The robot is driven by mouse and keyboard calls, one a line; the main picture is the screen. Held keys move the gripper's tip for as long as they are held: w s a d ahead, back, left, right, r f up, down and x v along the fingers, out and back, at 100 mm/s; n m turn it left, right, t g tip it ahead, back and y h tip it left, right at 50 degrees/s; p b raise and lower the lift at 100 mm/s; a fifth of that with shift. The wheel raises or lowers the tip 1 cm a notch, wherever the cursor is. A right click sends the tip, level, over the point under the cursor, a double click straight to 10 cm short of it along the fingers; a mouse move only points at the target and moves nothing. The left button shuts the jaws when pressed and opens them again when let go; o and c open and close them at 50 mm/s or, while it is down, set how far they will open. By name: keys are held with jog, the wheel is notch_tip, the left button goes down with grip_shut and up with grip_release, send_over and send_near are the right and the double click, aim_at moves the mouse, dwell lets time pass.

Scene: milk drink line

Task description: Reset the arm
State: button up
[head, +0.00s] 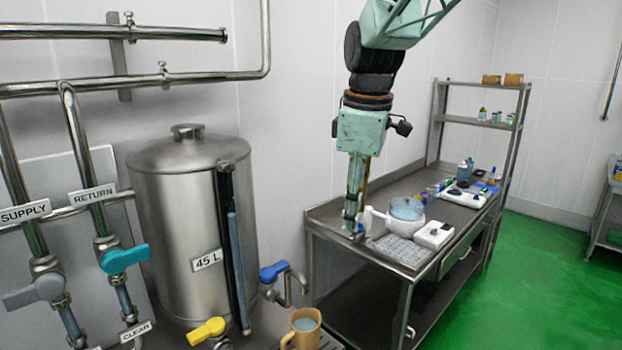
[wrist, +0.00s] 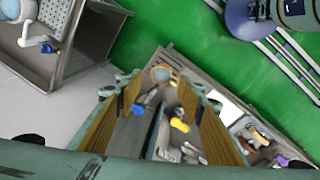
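My arm hangs down from the top middle of the head view. My gripper (head: 353,228) points downward and shows nearly edge-on, in front of the near left end of the steel workbench. In the wrist view my gripper (wrist: 165,95) has its two ribbed brown finger pads wide apart. Nothing is held between them; only the background shows through the gap. Whether the fingertips touch the bench cannot be told.
A steel tank (head: 185,235) marked 45 L stands left, with pipes and a blue-handled valve (head: 273,271). A tan jug (head: 303,328) stands at the bottom. The workbench (head: 325,215) carries a pot (head: 406,214), scale (head: 434,235) and bottles. Green floor (head: 540,280) is open at right.

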jog(key=s+d+f+m+b, duration=0.2)
jog(key=s+d+f+m, duration=0.1)
jog(key=s, duration=1)
jog(key=s+d+f+m+t+b, duration=0.1)
jog(key=s+d+f+m+b, duration=0.2)
jog(key=s, duration=0.9)
jog(key=s+d+f+m+t+b, duration=0.1)
jog(key=s+d+f+m+b, duration=0.2)
jog(key=s, duration=1)
jog(key=d+m, duration=0.2)
jog(key=m, duration=0.3)
jog(key=shift+s+d+f, duration=0.15)
jog(key=shift+s+d, duration=0.05)
jog(key=shift+s, duration=0.15)
